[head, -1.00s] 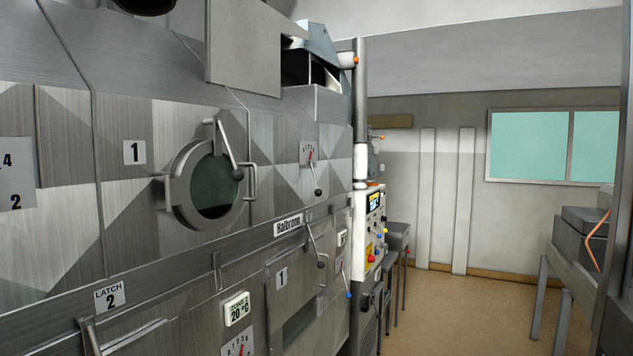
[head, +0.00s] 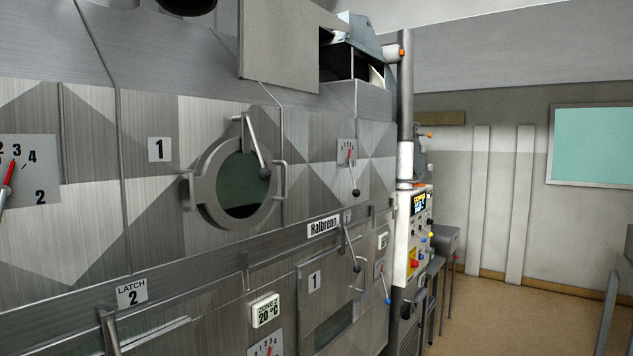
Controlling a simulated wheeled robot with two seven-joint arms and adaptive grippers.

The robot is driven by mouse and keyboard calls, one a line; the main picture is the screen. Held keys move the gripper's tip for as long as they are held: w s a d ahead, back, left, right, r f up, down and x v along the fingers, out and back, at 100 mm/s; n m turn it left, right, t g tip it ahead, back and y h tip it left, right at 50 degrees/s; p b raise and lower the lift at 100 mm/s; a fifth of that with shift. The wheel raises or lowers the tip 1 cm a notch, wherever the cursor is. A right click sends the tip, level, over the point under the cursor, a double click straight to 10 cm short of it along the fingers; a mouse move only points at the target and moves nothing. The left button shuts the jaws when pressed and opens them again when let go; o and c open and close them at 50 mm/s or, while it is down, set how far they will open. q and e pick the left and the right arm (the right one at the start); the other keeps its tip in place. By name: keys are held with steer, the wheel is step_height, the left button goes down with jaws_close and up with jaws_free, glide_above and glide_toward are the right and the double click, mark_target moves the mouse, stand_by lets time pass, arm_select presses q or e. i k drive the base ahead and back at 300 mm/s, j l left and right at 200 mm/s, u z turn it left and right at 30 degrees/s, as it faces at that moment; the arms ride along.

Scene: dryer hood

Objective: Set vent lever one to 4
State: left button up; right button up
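A dial plate (head: 347,152) with a red pointer and a lever ending in a black knob (head: 355,192) is on the panel right of the round porthole (head: 243,183). Its lever hangs down. Its numbers and label are too small to read, so I cannot tell if it is vent lever one. Another dial plate (head: 34,160) at the left edge carries a large 2 and a red pointer near 3; its left part is cut off. A plate marked 1 (head: 159,149) is beside the porthole. Neither gripper is in view.
Below are a hatch marked 1 (head: 314,280) with a black-knobbed lever, a display reading 20 °C (head: 265,310), and a LATCH 2 label (head: 132,292). A control box (head: 415,230) stands at the hood's far end. Open floor (head: 500,315) lies to the right.

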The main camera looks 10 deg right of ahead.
mark_target(356, 193)
steer(key=i+l+u, duration=0.2)
steer(key=l, duration=0.35)
steer(key=i+l+u, duration=0.15)
steer(key=l, duration=0.4)
steer(key=i+l+u, duration=0.2)
steer(key=l, duration=0.4)
steer(key=l+u, duration=0.2)
steer(key=l, duration=0.35)
